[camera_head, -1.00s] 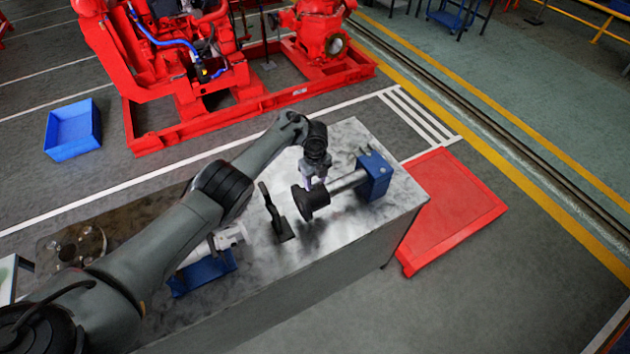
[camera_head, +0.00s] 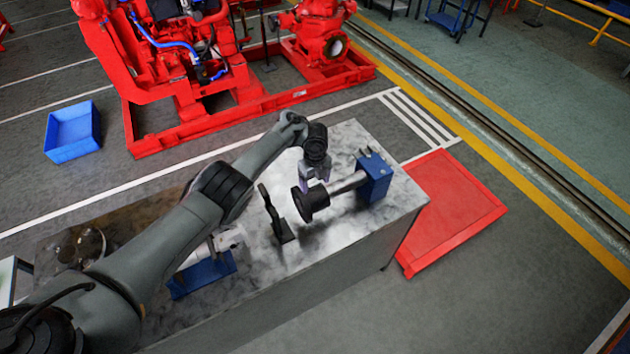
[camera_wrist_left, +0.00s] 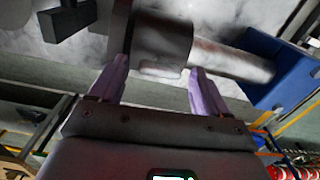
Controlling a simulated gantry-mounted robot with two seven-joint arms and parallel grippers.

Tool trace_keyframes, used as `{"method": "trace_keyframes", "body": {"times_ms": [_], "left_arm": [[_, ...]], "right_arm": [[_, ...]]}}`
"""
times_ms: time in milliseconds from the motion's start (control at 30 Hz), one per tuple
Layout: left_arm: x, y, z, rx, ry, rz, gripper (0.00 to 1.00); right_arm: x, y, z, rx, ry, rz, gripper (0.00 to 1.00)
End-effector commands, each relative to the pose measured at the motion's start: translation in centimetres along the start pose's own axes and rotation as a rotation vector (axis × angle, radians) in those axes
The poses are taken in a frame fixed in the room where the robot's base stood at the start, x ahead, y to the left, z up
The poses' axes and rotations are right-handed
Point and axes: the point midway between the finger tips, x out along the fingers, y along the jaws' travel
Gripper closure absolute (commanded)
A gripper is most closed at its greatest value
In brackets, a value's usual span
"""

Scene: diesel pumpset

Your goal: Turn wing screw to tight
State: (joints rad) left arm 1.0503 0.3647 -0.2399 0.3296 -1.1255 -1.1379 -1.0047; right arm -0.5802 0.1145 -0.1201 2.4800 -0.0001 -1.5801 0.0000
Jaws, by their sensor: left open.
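My left gripper (camera_head: 314,181) is over the workbench, open, at the horizontal shaft just behind its black round end. In the left wrist view its two pale purple fingers (camera_wrist_left: 158,78) are spread, with the grey hub (camera_wrist_left: 162,45) of the shaft between or just beyond their tips; I cannot tell if they touch it. The shaft (camera_head: 347,183) runs right from the black disc (camera_head: 309,203) into a blue block (camera_head: 375,178). Small upright pieces stand on top of the block. I cannot make out the wing screw for certain. My right gripper is not in view.
The bench top (camera_head: 345,232) has free room in front of the shaft. A black upright bracket (camera_head: 275,215) stands left of the disc. A blue fixture (camera_head: 203,273) lies further left, partly behind my arm. A red platform (camera_head: 455,210) is on the floor at right.

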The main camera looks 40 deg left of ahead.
Motion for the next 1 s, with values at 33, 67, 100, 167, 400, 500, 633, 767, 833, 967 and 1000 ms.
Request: {"method": "trace_keyframes", "body": {"times_ms": [33,67,100,167,400,500,633,767,833,967,1000], "left_arm": [[-0.1,0.0,0.0,0.0,0.0,0.0,0.23],[-0.2,0.0,0.0,0.0,0.0,0.0,0.23],[-0.4,0.0,0.0,-0.001,0.0,-0.001,0.23],[-0.9,-0.1,0.1,0.0,0.0,-0.002,0.23],[-4.6,-0.1,0.1,-0.001,-0.002,-0.003,0.23],[-6.3,-0.1,0.1,0.0,-0.001,-0.004,0.23],[-8.3,-0.1,0.1,0.001,-0.001,-0.002,0.23],[-10.0,0.0,0.0,0.001,0.0,0.0,0.23],[-10.5,0.0,0.0,0.0,0.0,0.0,0.23],[-10.8,0.0,0.0,-0.001,0.0,0.0,0.23],[-10.8,0.0,0.0,0.0,0.0,0.0,0.23]], "right_arm": [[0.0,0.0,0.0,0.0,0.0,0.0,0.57],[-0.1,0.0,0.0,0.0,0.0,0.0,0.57],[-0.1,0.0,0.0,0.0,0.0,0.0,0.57],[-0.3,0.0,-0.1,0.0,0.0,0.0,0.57],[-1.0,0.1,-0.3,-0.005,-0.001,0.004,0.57],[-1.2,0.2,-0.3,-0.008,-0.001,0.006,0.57],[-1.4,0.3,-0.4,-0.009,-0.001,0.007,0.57],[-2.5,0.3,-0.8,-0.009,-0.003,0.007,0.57],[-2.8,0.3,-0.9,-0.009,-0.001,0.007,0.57],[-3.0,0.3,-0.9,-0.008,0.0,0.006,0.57],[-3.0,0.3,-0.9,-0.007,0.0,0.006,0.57]]}}
